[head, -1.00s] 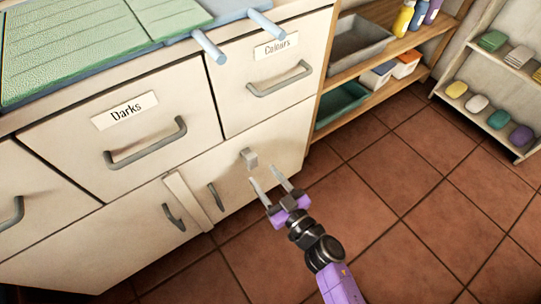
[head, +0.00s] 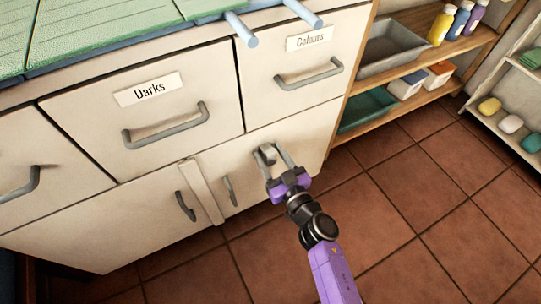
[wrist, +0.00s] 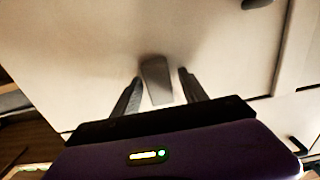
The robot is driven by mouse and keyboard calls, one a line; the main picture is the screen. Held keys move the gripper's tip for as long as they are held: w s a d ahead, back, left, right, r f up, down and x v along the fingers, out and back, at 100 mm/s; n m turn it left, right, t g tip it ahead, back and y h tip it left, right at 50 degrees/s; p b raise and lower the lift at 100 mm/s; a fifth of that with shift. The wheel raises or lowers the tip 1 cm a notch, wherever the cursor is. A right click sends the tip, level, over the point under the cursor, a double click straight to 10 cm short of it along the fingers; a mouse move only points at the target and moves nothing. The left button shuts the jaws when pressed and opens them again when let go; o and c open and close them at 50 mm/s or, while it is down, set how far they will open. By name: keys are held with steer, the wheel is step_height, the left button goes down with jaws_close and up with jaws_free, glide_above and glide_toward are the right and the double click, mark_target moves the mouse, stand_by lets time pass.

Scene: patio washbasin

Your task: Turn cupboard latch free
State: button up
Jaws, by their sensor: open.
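The cupboard latch (head: 267,153) is a small grey block on the cream door (head: 235,165) below the "Colours" drawer. In the wrist view the latch (wrist: 156,80) stands between my two fingers, with a visible gap on each side. My gripper (head: 271,160) is open, with its fingertips on either side of the latch and close to the door. The wrist view shows my gripper (wrist: 159,84) around the latch, not closed on it. Whether the fingertips touch the door cannot be told.
The "Darks" drawer handle (head: 166,125) and the "Colours" drawer handle (head: 309,75) stick out above. Two cupboard door handles, one being the right door handle (head: 230,190), are left of the latch. A wooden shelf (head: 425,97) stands to the right. The tiled floor (head: 400,210) is clear.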

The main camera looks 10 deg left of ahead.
jaws_close()
steer(key=n, duration=0.3)
steer(key=shift+n+p, duration=0.3)
steer(key=shift+n, duration=0.1)
steer(key=n, duration=0.5)
steer(key=shift+s+a+f, duration=0.15)
steer(key=n+b, duration=0.1)
steer(key=n, duration=0.4)
steer(key=shift+f, duration=0.1)
steer(key=shift+a+f+n+b, duration=0.1)
steer(key=shift+n+b, duration=0.35)
steer(key=shift+n, duration=1.65)
jaws_free()
